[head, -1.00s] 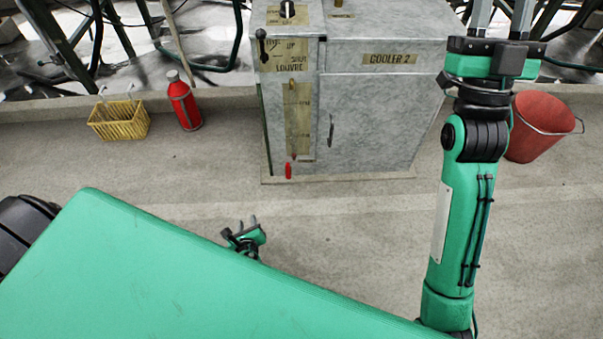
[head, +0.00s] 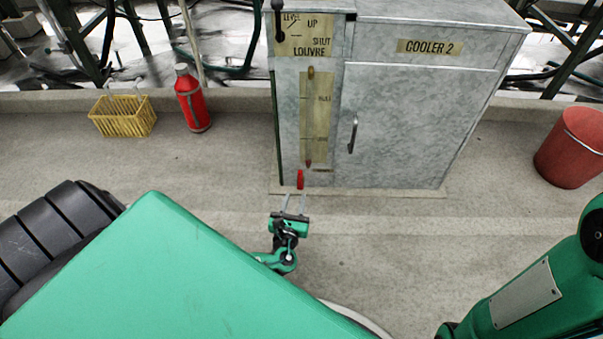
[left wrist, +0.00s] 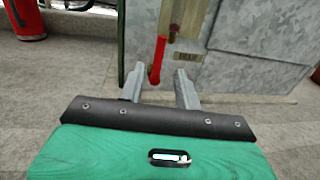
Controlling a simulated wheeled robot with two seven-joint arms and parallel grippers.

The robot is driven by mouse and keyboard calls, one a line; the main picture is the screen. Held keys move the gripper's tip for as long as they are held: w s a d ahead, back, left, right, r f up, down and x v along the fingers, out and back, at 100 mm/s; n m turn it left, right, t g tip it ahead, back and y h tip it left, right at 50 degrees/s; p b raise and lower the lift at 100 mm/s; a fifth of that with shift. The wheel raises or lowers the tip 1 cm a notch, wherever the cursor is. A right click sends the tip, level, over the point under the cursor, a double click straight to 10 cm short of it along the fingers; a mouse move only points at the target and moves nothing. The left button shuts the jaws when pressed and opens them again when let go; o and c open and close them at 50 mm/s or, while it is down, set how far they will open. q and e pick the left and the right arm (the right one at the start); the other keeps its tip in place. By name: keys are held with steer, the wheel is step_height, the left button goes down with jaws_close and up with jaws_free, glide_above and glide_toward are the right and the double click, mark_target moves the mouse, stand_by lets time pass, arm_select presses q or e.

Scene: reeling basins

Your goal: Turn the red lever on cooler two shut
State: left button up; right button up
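Cooler two (head: 400,120) is a grey metal cabinet labelled "COOLER 2" in the head view. Its red lever (head: 300,179) hangs low at the bottom of the left front panel, below the sight gauge. In the left wrist view the red lever (left wrist: 157,60) points downward, slightly tilted, with its tip near the left finger. My left gripper (head: 294,204) is in front of the lever, and in the left wrist view its fingers (left wrist: 160,88) are apart with the lever's lower end showing between them. No grip on it shows. My right gripper is out of view; only my right arm shows.
A black louvre lever (head: 278,20) marked "UP" and "SHUT" is higher on the cabinet. A door handle (head: 352,133) is right of the gauge. A yellow basket (head: 123,118), a red flask (head: 192,98) and a red bucket (head: 572,148) stand on the floor. Floor before the cabinet is clear.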

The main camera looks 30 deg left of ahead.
mark_target(300, 178)
arm_select(q)
steer(key=b+x, duration=0.4)
steer(key=x, duration=0.5)
steer(key=shift+a+f, duration=0.1)
steer(key=shift+f, duration=0.05)
steer(key=shift+w+a, duration=0.1)
steer(key=shift+w, duration=0.25)
jaws_close()
